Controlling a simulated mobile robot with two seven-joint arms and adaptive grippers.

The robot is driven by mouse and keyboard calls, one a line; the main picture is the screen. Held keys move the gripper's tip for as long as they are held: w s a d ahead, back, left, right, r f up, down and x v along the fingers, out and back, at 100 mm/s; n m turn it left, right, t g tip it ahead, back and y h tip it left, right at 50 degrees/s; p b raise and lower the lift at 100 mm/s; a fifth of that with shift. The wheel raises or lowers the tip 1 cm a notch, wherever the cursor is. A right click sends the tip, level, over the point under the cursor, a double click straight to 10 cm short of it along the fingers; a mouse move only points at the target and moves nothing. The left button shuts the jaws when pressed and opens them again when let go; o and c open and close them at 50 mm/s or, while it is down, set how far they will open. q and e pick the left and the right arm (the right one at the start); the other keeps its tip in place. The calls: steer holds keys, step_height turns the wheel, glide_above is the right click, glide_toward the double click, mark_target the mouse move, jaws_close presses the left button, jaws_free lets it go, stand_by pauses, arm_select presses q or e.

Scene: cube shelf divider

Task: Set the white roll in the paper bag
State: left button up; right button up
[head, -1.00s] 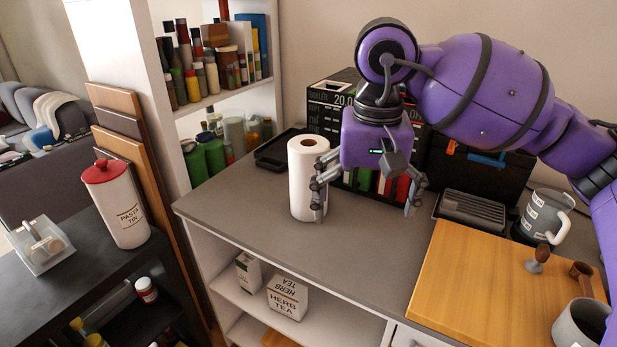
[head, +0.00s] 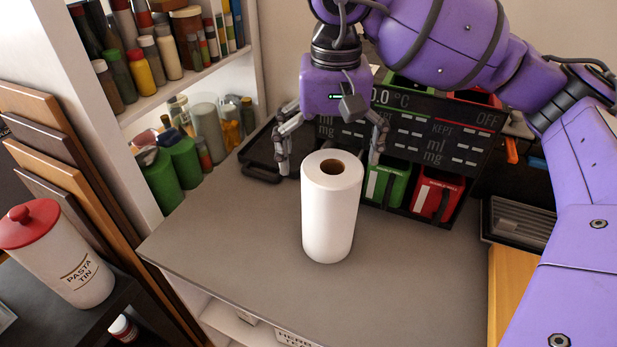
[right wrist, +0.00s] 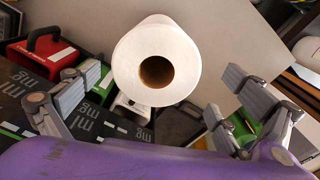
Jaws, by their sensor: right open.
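The white roll (head: 330,215) stands upright on the grey counter in the head view, with its brown core hole facing up. In the right wrist view the roll (right wrist: 156,62) is seen from its end, between and beyond the fingers. My right gripper (head: 330,160) is open above and behind the roll, its fingers spread wide to either side. It also shows in the right wrist view (right wrist: 160,100), and its fingers look apart from the roll. My left gripper is not in view. I see no paper bag in these frames.
A black rack with red and green boxes (head: 433,195) stands behind the roll. A black tray (head: 262,160) lies at the back left. A shelf with bottles (head: 142,70) and a pasta tin (head: 62,255) are at left. The counter's front (head: 400,290) is clear.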

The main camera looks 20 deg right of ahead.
mark_target(329, 210)
steer(key=shift+f, duration=0.5)
steer(key=f+b, duration=0.1)
steer(key=f, duration=0.1)
steer(key=f+b, duration=0.1)
steer(key=f, duration=0.1)
steer(key=f+b, duration=0.1)
steer(key=f, duration=0.2)
steer(key=shift+s+d, duration=0.25)
steer(key=shift+s, duration=0.05)
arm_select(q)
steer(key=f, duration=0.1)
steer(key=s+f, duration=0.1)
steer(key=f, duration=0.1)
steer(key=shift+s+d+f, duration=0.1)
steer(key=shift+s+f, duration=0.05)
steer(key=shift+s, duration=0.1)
arm_select(e)
steer(key=shift+r, duration=0.1)
steer(key=shift+c, duration=0.3)
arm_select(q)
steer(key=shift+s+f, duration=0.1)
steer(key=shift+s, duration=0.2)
arm_select(e)
steer(key=c, duration=1.4)
steer(key=shift+r, duration=0.1)
